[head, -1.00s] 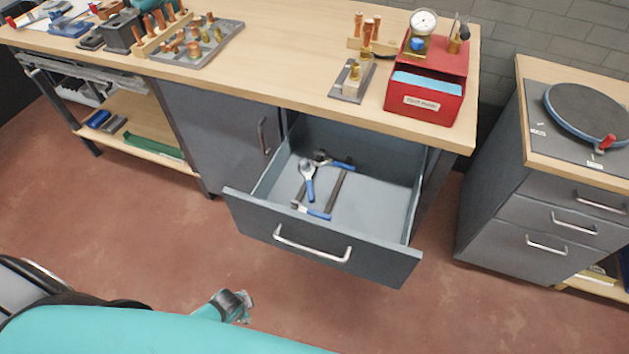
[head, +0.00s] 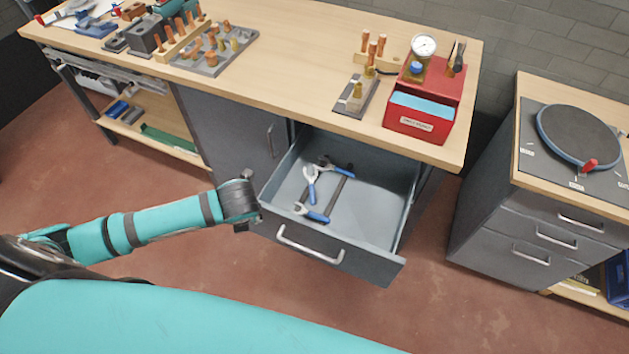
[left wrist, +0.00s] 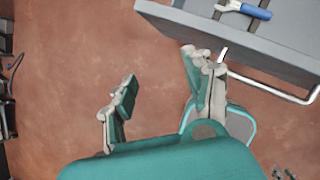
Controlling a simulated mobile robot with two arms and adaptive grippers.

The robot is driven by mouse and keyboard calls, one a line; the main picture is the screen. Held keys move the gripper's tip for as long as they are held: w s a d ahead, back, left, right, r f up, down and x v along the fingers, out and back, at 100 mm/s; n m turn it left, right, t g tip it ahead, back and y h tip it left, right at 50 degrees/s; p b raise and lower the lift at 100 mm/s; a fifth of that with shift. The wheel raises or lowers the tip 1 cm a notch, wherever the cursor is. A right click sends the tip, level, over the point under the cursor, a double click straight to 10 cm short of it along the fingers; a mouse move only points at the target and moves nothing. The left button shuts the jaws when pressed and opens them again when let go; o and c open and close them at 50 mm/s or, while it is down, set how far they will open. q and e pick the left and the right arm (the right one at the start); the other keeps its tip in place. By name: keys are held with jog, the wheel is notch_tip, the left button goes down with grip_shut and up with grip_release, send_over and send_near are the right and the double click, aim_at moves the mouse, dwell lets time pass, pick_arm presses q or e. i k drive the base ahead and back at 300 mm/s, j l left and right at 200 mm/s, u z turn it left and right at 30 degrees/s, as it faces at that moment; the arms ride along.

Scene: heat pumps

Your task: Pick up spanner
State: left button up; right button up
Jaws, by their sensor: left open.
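Blue-handled hand tools lie in the open drawer (head: 370,215). One (head: 311,186) lies lengthwise with a pale two-pronged head, one (head: 314,214) lies near the drawer front, and another (head: 338,168) lies farther back. They look like spanners or pliers; I cannot tell which is the spanner. My left gripper (left wrist: 158,72) is open and empty, over the floor just outside the drawer front in the left wrist view. In the head view my left wrist is at the drawer's left front corner, and the fingers are hardly distinguishable. Part of one tool (left wrist: 256,12) shows at the wrist view's top edge.
The drawer's front panel and handle (head: 310,247) stand between my left gripper and the tools. The workbench top (head: 300,75) overhangs the drawer's back. A red box (head: 420,118) stands on it. A grey cabinet (head: 510,225) is at right. Red floor is clear in front.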

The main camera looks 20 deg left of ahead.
aim_at(311, 180)
jog(key=i+l, duration=0.65)
jog(key=i, duration=0.2)
